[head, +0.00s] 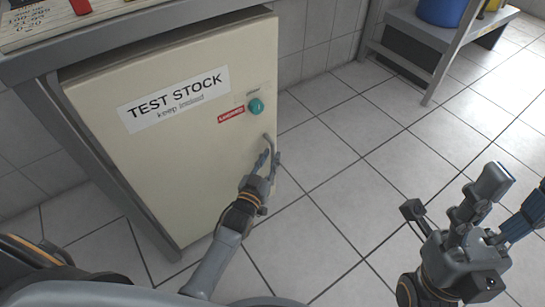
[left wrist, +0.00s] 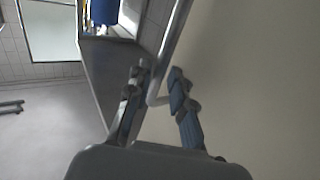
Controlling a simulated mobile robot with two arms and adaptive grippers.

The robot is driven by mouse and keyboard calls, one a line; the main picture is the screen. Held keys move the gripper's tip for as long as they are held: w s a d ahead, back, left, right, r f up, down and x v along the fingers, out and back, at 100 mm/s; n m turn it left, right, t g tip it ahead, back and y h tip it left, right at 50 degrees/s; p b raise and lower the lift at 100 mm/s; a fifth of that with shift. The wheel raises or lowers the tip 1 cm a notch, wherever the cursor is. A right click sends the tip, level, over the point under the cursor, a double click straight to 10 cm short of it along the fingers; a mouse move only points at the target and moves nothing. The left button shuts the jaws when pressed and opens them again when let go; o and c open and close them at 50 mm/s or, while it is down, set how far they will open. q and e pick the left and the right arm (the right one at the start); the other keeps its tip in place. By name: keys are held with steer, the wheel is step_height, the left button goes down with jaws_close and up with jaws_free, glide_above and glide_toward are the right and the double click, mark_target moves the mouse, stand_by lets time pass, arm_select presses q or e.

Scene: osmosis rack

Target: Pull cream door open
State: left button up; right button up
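The cream door (head: 165,165) fronts a cabinet under a bench in the head view, with a "TEST STOCK" label, a red tag and a green round knob or lock. It looks shut. Its metal handle (head: 268,143) is near the right edge, and the bar also shows in the left wrist view (left wrist: 173,45). My left gripper (head: 270,156) is at the handle; in the left wrist view its fingers (left wrist: 157,74) are apart, either side of the bar. Contact cannot be told. The cream surface fills the right of that view. My right gripper (head: 518,183) is open and empty, away from the door.
The bench (head: 150,27) overhangs the door. A low grey step or shelf (head: 425,28) with a blue container (head: 441,10) stands at the back right. The tiled floor (head: 345,170) right of the door is clear.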

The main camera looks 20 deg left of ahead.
arm_select(q)
steer(key=shift+w, duration=1.05)
jaws_close()
steer(key=shift+d, duration=0.1)
